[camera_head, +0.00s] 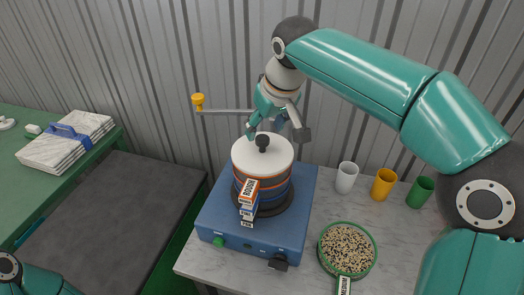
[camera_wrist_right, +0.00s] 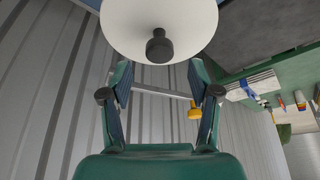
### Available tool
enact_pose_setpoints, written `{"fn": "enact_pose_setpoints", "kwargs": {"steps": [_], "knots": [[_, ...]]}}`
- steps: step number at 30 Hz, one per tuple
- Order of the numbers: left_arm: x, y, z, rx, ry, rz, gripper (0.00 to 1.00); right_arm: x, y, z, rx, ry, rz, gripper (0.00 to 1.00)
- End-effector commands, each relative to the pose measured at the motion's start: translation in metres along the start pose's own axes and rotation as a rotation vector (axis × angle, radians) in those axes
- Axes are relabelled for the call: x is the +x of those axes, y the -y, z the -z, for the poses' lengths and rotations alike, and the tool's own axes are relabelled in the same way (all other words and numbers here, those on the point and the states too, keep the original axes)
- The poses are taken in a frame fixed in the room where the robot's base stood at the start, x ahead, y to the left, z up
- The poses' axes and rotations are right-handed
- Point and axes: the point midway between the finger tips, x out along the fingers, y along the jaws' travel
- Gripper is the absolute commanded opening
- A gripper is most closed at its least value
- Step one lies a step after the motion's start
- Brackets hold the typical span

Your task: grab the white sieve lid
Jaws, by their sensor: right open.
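The white sieve lid (camera_head: 262,154) is round with a black knob (camera_head: 263,141) and lies on top of the sieve stack on the blue machine. My right gripper (camera_head: 277,132) is open and empty, close to the knob at the lid's back right edge in the head view. In the right wrist view the white lid (camera_wrist_right: 160,20) and its knob (camera_wrist_right: 159,47) are just beyond the open fingertips (camera_wrist_right: 160,72), roughly centred between them. The knob is not between the pads. My left gripper is not in view; only a piece of my left arm shows at the lower left.
The sieve stack with labels (camera_head: 248,192) stands on the blue base (camera_head: 305,200). A crank with yellow knob (camera_head: 198,101) extends left behind it. White (camera_head: 346,177), orange (camera_head: 383,184) and green (camera_head: 420,191) cups and a green-rimmed sieve of grains (camera_head: 347,250) stand to the right.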

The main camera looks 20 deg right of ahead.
Motion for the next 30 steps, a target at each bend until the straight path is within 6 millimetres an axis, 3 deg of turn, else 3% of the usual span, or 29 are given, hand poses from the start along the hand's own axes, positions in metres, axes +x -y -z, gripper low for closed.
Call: {"fn": "enact_pose_setpoints", "kwargs": {"steps": [5, 13, 22, 30], "knots": [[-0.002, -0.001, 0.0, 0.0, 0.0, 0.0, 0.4, 0.012, 0.0, -0.002, 0.0, 0.003, 0.0, 0.61], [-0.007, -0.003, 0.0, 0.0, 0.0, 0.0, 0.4, 0.048, -0.001, -0.003, 0.0, 0.002, 0.0, 0.61], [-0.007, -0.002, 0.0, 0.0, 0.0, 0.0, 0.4, 0.053, 0.0, -0.003, 0.0, -0.001, 0.0, 0.61], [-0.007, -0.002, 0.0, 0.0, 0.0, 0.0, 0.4, 0.053, 0.0, -0.003, 0.0, -0.001, 0.0, 0.16]]}}
